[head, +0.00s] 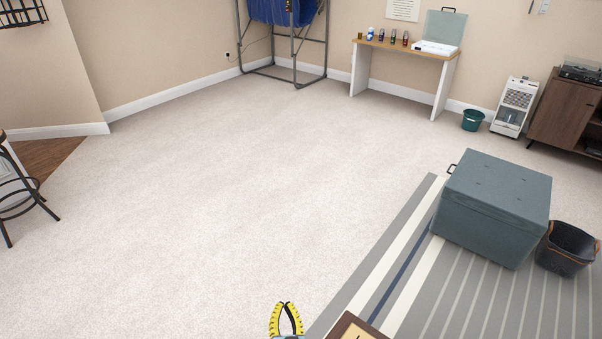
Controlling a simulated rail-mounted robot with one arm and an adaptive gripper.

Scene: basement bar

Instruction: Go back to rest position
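My gripper (287,305) shows at the bottom edge of the head view, left of the wooden-edged object. It has two curved yellow fingers with dark parts. The fingertips come together at the top, and the fingers bow apart lower down. Only pale carpet shows between them; I see nothing held. The gripper's base is cut off by the frame, with a small light blue bit at the edge. The rest of my arm is out of view.
A wooden-edged object (347,325) is cut off at the bottom. A grey-blue chest (494,205) and a dark basket (566,250) stand on the striped rug (375,262). A desk (405,47) and green bucket (472,120) stand farther back. A stool (22,190) is left. The middle carpet is clear.

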